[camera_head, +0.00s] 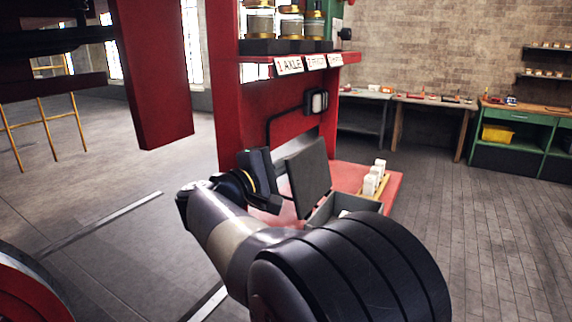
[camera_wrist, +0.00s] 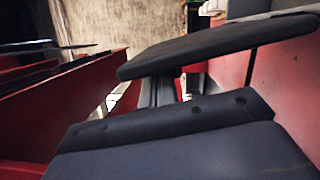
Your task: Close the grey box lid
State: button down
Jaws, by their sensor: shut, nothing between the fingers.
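The grey box (camera_head: 352,205) sits on the red ledge, its near side partly hidden by my arm. Its grey lid (camera_head: 309,170) stands open, nearly upright and tilted. In the wrist view the lid (camera_wrist: 215,46) is a dark slab across the upper middle. My gripper (camera_head: 262,182) is just left of the lid, on its outer side. In the wrist view my gripper's fingers (camera_wrist: 166,91) are together and empty, pointing toward the lid, which appears to cover their tips. I cannot tell whether they touch it.
White bottles in a tray (camera_head: 374,180) stand beside the box on the red ledge (camera_head: 393,190). A red post (camera_head: 226,100) and a shelf with labelled jars (camera_head: 290,50) rise behind. Workbenches (camera_head: 430,99) line the back wall. The floor to the right is clear.

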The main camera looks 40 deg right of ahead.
jog(key=shift+s+d+r+m+b, duration=0.1)
jog(key=shift+s+d+m+b, duration=0.05)
jog(key=shift+s+m+b, duration=0.2)
jog(key=s+m+b, duration=0.2)
jog(key=b, duration=0.1)
jog(key=shift+d+r+y, duration=0.2)
jog(key=shift+d+y, duration=0.1)
jog(key=shift+d, duration=0.1)
jog(key=s+d+f+m+t+y+b, duration=0.1)
jog(key=s+f+m+b, duration=0.3)
jog(key=b, duration=0.6)
jog(key=s+d+f+m+t+y+b, duration=0.1)
jog(key=s+d+f+m+b, duration=0.3)
jog(key=s+m+b, duration=0.5)
jog(key=shift+d+f+m+y+b, duration=0.15)
jog(key=shift+d+m+y+b, duration=0.05)
jog(key=shift+m+y+b, duration=0.55)
